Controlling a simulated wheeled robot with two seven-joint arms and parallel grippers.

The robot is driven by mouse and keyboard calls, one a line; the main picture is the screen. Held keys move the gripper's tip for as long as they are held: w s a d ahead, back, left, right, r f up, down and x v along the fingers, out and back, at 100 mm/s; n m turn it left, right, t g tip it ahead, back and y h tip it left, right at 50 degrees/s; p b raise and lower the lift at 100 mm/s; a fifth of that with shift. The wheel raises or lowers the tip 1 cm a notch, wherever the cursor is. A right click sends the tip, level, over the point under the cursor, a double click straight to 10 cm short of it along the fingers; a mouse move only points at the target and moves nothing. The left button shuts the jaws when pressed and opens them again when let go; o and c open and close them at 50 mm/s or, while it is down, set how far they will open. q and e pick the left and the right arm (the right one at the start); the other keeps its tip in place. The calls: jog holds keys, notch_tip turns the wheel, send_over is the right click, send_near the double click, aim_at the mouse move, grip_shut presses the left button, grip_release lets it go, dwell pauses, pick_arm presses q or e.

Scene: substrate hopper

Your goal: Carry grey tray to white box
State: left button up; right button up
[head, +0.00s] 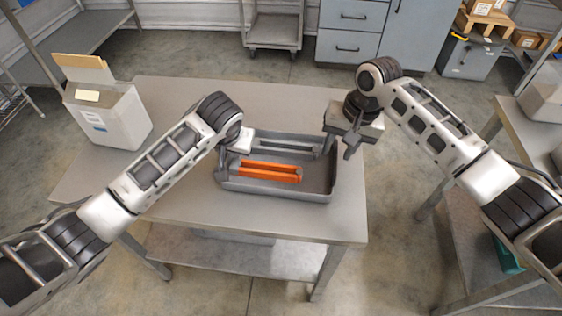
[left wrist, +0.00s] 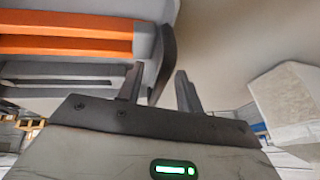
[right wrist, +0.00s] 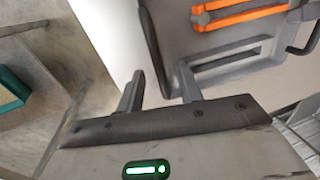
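The grey tray (head: 328,185) sits on the table, with an orange part (head: 270,172) and a grey slotted part (head: 285,143) inside. The white box (head: 120,120) stands at the table's left, its flap up. My left gripper (head: 226,152) is at the tray's left end. In the left wrist view its fingers (left wrist: 158,88) are apart, with the tray's dark handle (left wrist: 167,50) just ahead between them. My right gripper (head: 338,148) is above the tray's right end. In the right wrist view its fingers (right wrist: 160,86) are apart, with the tray's handle (right wrist: 151,45) just ahead. I cannot tell whether either touches.
The table (head: 180,210) is bare between the tray and the white box and along its front edge. Another table (head: 515,125) stands at the right. A grey cabinet (head: 350,40) and a cart (head: 275,30) stand behind on the floor.

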pick_arm(q)
grip_shut()
pick_arm(e)
grip_shut()
pick_arm(q)
jog(key=shift+r, duration=0.1)
pick_arm(e)
jog(key=shift+r, duration=0.1)
